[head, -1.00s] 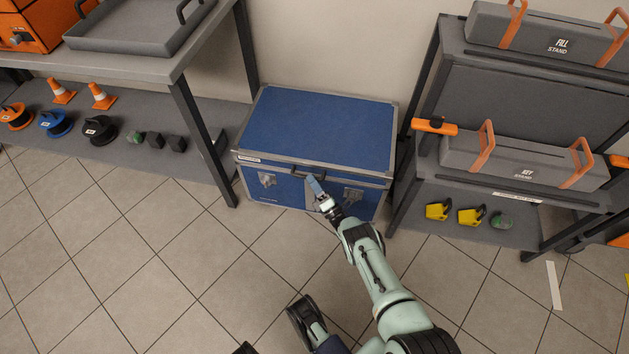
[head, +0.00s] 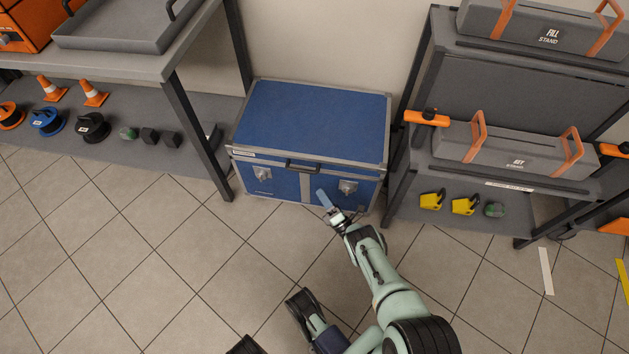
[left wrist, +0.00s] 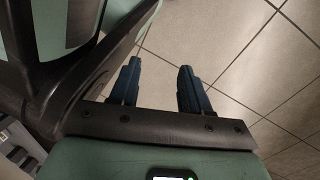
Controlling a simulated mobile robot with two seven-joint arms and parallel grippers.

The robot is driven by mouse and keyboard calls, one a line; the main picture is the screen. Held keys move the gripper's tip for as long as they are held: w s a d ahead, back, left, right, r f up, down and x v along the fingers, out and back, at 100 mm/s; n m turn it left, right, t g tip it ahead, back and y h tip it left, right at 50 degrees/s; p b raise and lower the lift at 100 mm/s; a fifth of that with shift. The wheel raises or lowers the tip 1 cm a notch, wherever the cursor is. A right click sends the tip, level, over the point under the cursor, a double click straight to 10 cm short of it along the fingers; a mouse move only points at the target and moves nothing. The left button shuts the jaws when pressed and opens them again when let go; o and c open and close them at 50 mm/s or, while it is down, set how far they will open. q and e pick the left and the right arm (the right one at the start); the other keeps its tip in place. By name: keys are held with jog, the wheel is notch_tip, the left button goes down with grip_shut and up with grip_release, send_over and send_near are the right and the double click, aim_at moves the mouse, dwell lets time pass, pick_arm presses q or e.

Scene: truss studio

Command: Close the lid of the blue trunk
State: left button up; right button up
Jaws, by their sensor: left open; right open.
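The blue trunk (head: 312,122) stands on the floor against the wall in the head view, with metal edges, two front latches and a black front handle (head: 303,166). Its lid lies flat and looks down on the body; I see no clear gap at the front. My right gripper (head: 325,199) is in front of the trunk's front face, below the lid edge and right of the middle. Whether it touches the trunk I cannot tell. My left gripper (left wrist: 158,80) is open and empty over the tiled floor in the left wrist view.
A table with a grey tray (head: 120,30) and a lower shelf of cones and small items stands to the left. A grey rack with stand cases (head: 510,152) stands close to the trunk's right. Tiled floor (head: 200,270) in front is free.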

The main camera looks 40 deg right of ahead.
pick_arm(q)
jog(key=shift+w+r, duration=0.4)
jog(key=shift+w, duration=0.2)
pick_arm(e)
jog(key=shift+v, duration=2.3)
jog(key=shift+a+r, duration=0.15)
jog(key=shift+a, duration=0.05)
notch_tip(320, 180, up, 4)
jog(key=w+m+g+h+p, duration=0.2)
jog(key=m+g+p, duration=0.2)
jog(key=m+p, duration=0.25)
pick_arm(q)
jog(key=s+d+r+p, duration=0.1)
jog(key=d+r+p, duration=0.2)
jog(key=r+p, duration=0.6)
jog(key=s+d+r+m+g+h+p, duration=0.1)
jog(key=r+p, duration=0.8)
jog(key=r, duration=0.9)
jog(key=shift+s+d+h, duration=0.3)
jog(key=shift+s+d, duration=0.25)
jog(key=shift+d, duration=0.7)
pick_arm(e)
jog(key=s+a+r+m+g+y, duration=0.6)
jog(key=s+a+r+m+g, duration=1.3)
jog(key=s+a+r, duration=0.5)
jog(key=s+a, duration=0.2)
jog(key=s, duration=0.1)
jog(key=shift+s+g+y, duration=0.3)
jog(key=shift+g+y, duration=0.1)
